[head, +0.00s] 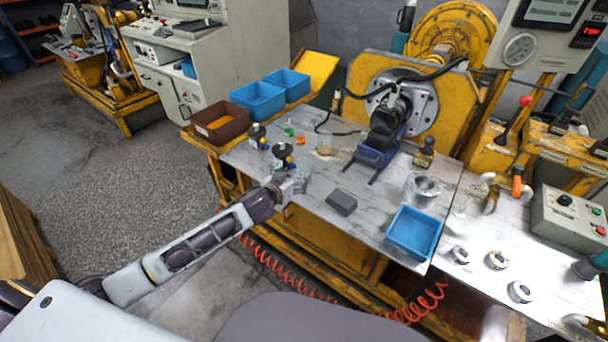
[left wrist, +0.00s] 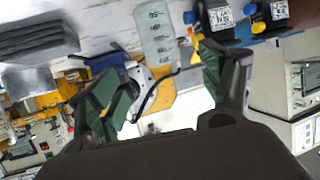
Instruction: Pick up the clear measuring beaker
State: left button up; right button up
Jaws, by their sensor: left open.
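In the head view my left gripper (head: 288,185) is at the near left edge of the metal table. My right gripper is not in view.
Black bottles (head: 282,154) stand just beyond the gripper. A grey block (head: 341,202), a clear round container (head: 422,188) and a blue tray (head: 413,232) are to the right. A brown bin (head: 220,123) and blue bins (head: 257,100) sit at the back left.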

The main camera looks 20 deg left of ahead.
aim_at(301, 170)
pick_arm(q)
jog(key=shift+x, duration=2.75)
jog(key=shift+w+b, duration=0.2)
jog(key=shift+b, duration=0.1)
jog(key=shift+w+d, duration=0.1)
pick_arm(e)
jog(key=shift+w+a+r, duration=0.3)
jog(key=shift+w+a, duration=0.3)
pick_arm(q)
jog(key=shift+w+f, duration=0.15)
